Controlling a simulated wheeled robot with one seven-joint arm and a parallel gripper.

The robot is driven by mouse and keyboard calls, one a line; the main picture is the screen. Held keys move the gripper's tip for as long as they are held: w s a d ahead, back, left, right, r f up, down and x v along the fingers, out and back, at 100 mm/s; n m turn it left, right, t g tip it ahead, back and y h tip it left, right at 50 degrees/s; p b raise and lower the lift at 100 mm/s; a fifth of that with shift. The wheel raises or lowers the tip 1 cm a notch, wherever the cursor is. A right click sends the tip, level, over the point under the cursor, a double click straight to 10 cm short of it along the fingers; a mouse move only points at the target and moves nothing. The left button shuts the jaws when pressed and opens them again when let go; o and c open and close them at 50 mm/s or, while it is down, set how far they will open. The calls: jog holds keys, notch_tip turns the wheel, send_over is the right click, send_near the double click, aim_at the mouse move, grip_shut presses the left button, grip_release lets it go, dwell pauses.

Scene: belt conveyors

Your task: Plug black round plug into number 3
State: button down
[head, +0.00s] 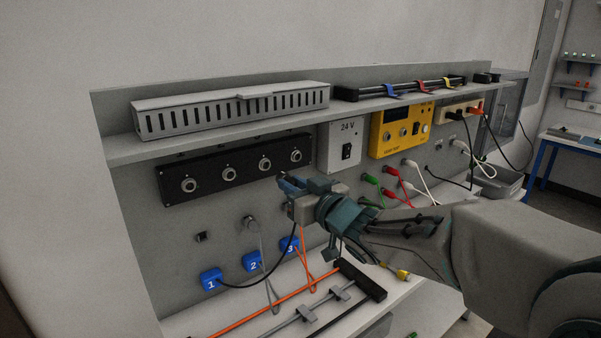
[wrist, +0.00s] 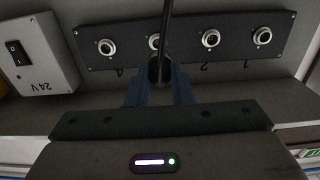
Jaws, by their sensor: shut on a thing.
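My gripper (head: 291,184) is shut on the black round plug, its blue fingers on either side of it. In the wrist view the plug (wrist: 159,70) sits between the fingertips (wrist: 158,88), its black cable (wrist: 165,25) crossing the picture. The black socket panel (head: 215,186) has a row of round sockets; it appears upside down in the wrist view (wrist: 185,60). The socket between those marked 4 and 2 (wrist: 153,41) is partly hidden behind the plug and cable; its own number is hidden. In the head view this is the third socket from the left (head: 265,163). I cannot tell whether the plug touches it.
A shelf (head: 230,119) with a grey slotted duct (head: 235,109) overhangs the panel. The 24 V box (head: 340,146) and yellow unit (head: 400,130) stand to the right. Blue blocks 1 (head: 211,281), 2 (head: 252,262) and 3 (head: 290,246) and hanging cables lie below.

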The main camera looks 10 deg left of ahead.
aim_at(282, 176)
jog(key=shift+w, duration=0.7)
jog(key=shift+w+a+r, duration=0.1)
jog(key=shift+a, duration=0.45)
jog(key=shift+x, duration=1.9)
jog(key=shift+b, duration=0.4)
jog(key=shift+d, duration=0.15)
jog(key=shift+w+a, duration=0.3)
jog(key=shift+a, duration=0.2)
dwell(0.6)
